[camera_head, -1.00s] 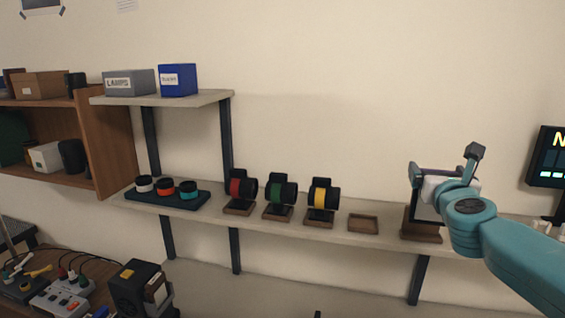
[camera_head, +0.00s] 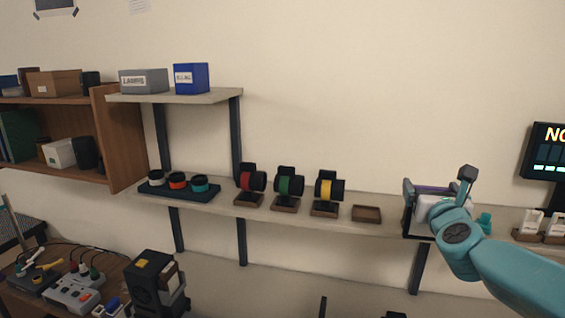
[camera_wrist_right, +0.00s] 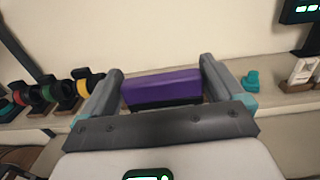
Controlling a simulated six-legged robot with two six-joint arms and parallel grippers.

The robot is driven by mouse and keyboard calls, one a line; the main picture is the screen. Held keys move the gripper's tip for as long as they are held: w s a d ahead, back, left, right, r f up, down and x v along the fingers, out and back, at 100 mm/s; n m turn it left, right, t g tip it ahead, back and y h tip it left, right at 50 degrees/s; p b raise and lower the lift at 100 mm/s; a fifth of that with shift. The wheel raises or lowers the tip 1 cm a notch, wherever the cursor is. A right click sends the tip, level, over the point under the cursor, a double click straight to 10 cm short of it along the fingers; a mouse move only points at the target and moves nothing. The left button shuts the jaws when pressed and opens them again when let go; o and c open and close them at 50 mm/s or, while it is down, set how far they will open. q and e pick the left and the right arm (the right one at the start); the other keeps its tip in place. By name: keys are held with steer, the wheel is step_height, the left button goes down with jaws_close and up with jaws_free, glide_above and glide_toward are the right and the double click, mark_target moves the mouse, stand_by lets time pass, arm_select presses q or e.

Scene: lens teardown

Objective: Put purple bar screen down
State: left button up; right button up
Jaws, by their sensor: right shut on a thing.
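The purple bar screen (camera_wrist_right: 163,88) is a purple block with a dark lower edge, seen between the two grey fingers in the right wrist view. My right gripper (camera_wrist_right: 163,74) is shut on it, one finger at each end. In the head view my right gripper (camera_head: 437,186) is over the right part of the wall shelf (camera_head: 295,208), and a thin purple strip of the screen (camera_head: 432,188) shows between its fingers. The gripper hides most of the shelf spot below, so I cannot tell whether the screen touches anything there. My left gripper is not in view.
An empty wooden tray (camera_head: 367,213) lies just left of the gripper. Stands with red, green and yellow banded lenses (camera_head: 327,190) are further left. A small teal piece (camera_head: 484,222) and white parts on wooden trays (camera_head: 531,222) are to the right, below a dark display (camera_head: 549,150).

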steer(key=s+a+f+n+y+b, duration=0.1)
steer(key=s+a+f, duration=0.3)
steer(key=f, duration=0.8)
steer(key=s+a+f+y+b, duration=0.1)
steer(key=s+a+f+b, duration=0.2)
steer(key=f, duration=0.9)
steer(key=s+a+f+n+y+b, duration=0.1)
steer(key=s+a+f, duration=0.3)
steer(key=f, duration=0.8)
steer(key=shift+s+a+f+n+y+b, duration=0.25)
steer(key=shift+s+a+n+y+b, duration=0.1)
steer(key=shift+s+y+b, duration=0.15)
steer(key=shift+s, duration=0.1)
